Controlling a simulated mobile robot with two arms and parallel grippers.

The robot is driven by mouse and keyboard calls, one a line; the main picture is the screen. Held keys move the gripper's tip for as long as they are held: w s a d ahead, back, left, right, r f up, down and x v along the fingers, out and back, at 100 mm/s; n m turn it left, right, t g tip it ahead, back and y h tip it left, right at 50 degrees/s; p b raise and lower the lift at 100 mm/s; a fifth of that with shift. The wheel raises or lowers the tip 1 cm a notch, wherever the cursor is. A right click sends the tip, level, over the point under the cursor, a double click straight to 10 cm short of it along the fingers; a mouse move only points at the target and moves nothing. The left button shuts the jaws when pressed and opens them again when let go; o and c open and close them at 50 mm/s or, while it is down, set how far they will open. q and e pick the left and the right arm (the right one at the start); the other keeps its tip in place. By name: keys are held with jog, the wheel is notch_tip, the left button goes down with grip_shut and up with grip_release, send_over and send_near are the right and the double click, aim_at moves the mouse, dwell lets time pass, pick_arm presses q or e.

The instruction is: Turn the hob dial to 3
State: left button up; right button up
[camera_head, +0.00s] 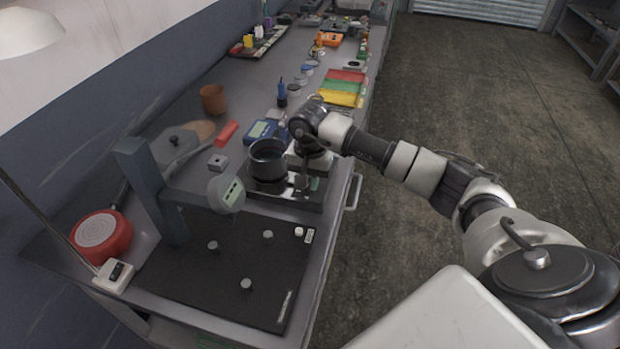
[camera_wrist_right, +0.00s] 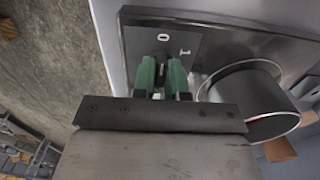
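The hob (camera_head: 262,190) is a dark, shiny plate on the bench, with a dark metal pot (camera_head: 268,160) on it. My right gripper (camera_head: 304,182) points down at the hob's near right part, beside the pot. In the right wrist view, the green fingers of this gripper (camera_wrist_right: 162,72) stand close together on either side of the dark hob dial (camera_wrist_right: 160,56) and appear shut on it. The marks 0 and 1 show beside the dial. Its other marks and its pointer are hidden or too small to read. The pot (camera_wrist_right: 250,95) shows right of the fingers. My left gripper is not in view.
A black mat (camera_head: 200,285) with small pegs and a grey stand with a gauge (camera_head: 228,192) lie in front. A blue meter (camera_head: 262,131) and a red block (camera_head: 227,133) lie behind the hob.

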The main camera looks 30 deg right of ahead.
grip_shut()
